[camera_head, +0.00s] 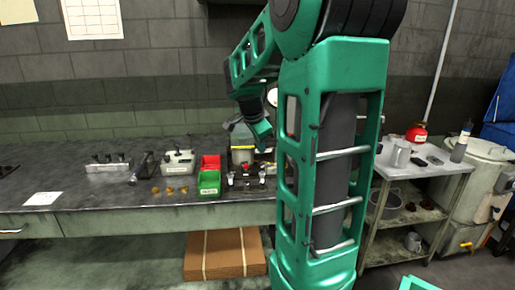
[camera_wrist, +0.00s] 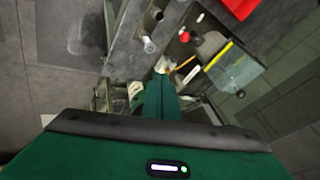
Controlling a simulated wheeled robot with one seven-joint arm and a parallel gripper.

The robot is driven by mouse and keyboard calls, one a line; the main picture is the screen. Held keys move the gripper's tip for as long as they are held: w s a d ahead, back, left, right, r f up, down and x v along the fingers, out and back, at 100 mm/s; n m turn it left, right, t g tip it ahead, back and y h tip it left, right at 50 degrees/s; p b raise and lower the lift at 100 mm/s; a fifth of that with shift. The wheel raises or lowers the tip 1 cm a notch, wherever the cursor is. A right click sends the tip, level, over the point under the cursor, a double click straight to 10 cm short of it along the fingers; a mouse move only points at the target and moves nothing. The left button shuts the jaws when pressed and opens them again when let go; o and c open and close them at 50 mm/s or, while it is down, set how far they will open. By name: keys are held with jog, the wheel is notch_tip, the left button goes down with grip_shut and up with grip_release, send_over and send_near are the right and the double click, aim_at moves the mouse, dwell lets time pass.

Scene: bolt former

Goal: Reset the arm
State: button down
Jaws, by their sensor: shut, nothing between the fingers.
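My green arm rises in the right middle of the head view and bends over at the top. My gripper (camera_head: 263,141) points down above the workbench (camera_head: 120,210), close to a small machine (camera_head: 242,156) with a clear cover, a yellow strip and a red button. My gripper (camera_wrist: 161,72) also shows in the wrist view, its green fingers together and empty. There the machine's clear cover (camera_wrist: 237,72) and red button (camera_wrist: 212,36) lie to the right of the fingers. My arm hides part of the bench in the head view.
A red bin (camera_head: 210,162) and a green bin (camera_head: 209,183) stand left of the machine, with several brass-coloured pieces (camera_head: 169,190) nearby. The bench's left front is mostly clear.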

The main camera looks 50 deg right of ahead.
dwell(0.3)
jog(key=s+a+f+n+g+y, duration=0.1)
jog(key=s+a+f+n+y, duration=0.2)
jog(key=s+a+n, duration=0.5)
jog(key=s+a+f+n+g+y, duration=0.1)
jog(key=s+a+f+n+y, duration=0.2)
jog(key=s+a, duration=1.1)
notch_tip(320, 180, down, 2)
jog(key=a+n, duration=0.1)
jog(key=n, duration=0.4)
jog(key=shift+g, duration=0.3)
